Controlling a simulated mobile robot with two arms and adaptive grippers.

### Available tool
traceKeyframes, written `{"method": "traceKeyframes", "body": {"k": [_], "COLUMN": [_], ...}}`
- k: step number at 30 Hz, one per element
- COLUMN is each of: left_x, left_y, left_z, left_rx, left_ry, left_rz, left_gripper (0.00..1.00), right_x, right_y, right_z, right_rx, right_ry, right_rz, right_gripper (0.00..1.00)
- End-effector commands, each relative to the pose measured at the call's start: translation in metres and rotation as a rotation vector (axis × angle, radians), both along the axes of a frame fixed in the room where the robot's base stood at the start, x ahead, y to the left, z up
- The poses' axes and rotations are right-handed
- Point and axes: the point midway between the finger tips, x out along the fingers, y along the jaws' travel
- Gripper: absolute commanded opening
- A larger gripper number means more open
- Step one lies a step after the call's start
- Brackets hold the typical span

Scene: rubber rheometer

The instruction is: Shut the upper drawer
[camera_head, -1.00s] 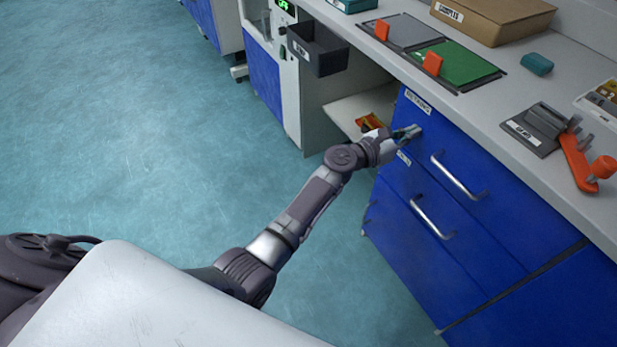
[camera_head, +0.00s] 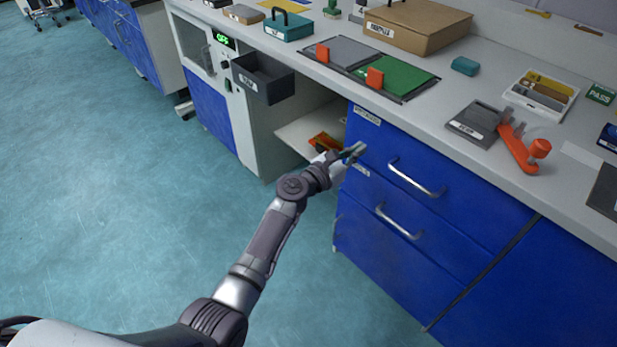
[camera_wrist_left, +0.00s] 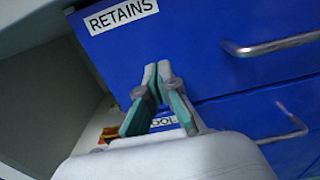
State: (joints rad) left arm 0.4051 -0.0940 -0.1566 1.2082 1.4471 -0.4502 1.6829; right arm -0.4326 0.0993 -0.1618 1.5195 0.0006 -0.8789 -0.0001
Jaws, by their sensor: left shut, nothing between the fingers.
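The upper drawer (camera_head: 450,194) is blue, with a metal bar handle (camera_head: 416,179) and a label at its upper left that reads RETAINS in the left wrist view (camera_wrist_left: 121,14). Its front looks flush or nearly flush with the lower drawer (camera_head: 375,240); a small gap cannot be ruled out. My left gripper (camera_head: 361,148) is shut and empty at the left part of the upper drawer front, left of the handle. In the left wrist view its fingertips (camera_wrist_left: 157,68) point at the blue front below the label; contact cannot be told. My right gripper is out of view.
An open shelf space (camera_head: 305,131) lies left of the drawers. A dark open bin (camera_head: 263,80) juts out from the machine further left. The worktop above holds a green plate (camera_head: 398,74), an orange-handled tool (camera_head: 520,145) and boxes. The floor in front is clear.

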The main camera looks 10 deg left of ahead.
Motion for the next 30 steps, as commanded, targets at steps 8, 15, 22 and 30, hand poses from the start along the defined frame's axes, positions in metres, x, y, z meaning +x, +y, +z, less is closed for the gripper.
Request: {"method": "traceKeyframes", "body": {"k": [8, 15, 22, 30], "left_x": [-0.034, -0.068, -0.082, -0.093], "left_y": [0.023, 0.048, 0.058, 0.059], "left_z": [-0.001, -0.002, -0.003, -0.035], "left_rx": [0.002, 0.004, 0.002, 0.141], "left_ry": [0.005, 0.005, 0.004, -0.003], "left_rz": [0.000, 0.000, -0.002, -0.008], "left_gripper": [0.00, 0.00, 0.00, 0.00], "right_x": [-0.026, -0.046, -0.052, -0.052], "right_y": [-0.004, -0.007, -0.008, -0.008], "right_z": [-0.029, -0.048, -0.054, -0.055], "right_rx": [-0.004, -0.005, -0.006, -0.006], "right_ry": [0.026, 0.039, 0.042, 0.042], "right_rz": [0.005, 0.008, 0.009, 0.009], "right_gripper": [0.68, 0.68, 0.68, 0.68]}}
